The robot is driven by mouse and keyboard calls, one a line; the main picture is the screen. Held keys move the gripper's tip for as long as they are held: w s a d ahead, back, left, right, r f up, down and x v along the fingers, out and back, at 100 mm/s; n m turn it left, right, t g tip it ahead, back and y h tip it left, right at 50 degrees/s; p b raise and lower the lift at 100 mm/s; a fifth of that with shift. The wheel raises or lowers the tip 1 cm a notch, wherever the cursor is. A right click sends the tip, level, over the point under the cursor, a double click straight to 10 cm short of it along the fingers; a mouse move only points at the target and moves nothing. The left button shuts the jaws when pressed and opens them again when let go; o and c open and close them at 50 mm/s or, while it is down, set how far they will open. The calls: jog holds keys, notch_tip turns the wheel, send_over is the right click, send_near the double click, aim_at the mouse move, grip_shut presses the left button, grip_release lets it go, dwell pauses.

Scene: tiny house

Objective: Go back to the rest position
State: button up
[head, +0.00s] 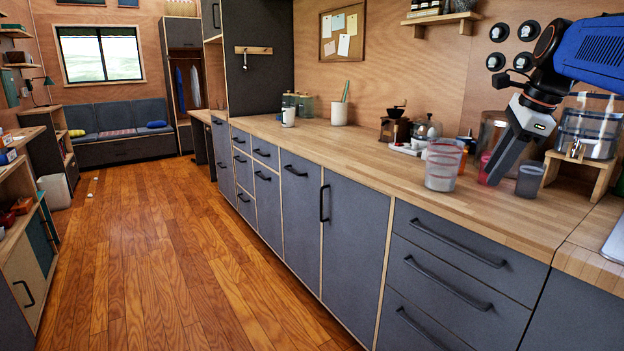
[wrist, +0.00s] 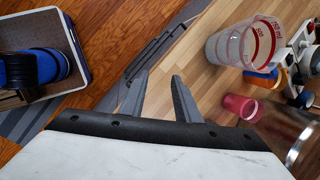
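My gripper (head: 497,178) hangs over the right part of the wooden counter (head: 400,165) in the head view, pointing down. In the wrist view its two fingers (wrist: 159,76) stand apart with nothing held between them. A clear measuring cup with red markings (head: 442,166) stands on the counter to its left, and it also shows in the wrist view (wrist: 240,45). A pink cup (head: 484,170) is partly hidden behind my gripper in the head view. A grey cup (head: 529,181) stands just right of it.
A water dispenser (head: 589,132) on a wooden stand is at the right. A coffee grinder (head: 396,127) and a kettle (head: 427,130) stand further back. Grey drawers (head: 460,262) with black handles front the counter.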

jog(key=s+a+f+n, duration=0.3)
jog(key=s+f+n, duration=0.4)
jog(key=s+f, duration=0.1)
jog(key=s+a+f+n+h, duration=0.1)
jog(key=s+a+f+n, duration=0.3)
jog(key=s+f+n, duration=0.3)
jog(key=s+a+f+n+t, duration=0.1)
jog(key=s+a+f+n, duration=0.3)
jog(key=s+f+n, duration=0.3)
notch_tip(320, 180, down, 6)
jog(key=shift+s+r+n+h, duration=0.15)
jog(key=shift+s+n+h, duration=0.2)
jog(key=shift+s, duration=0.9)
jog(key=shift+d, duration=0.1)
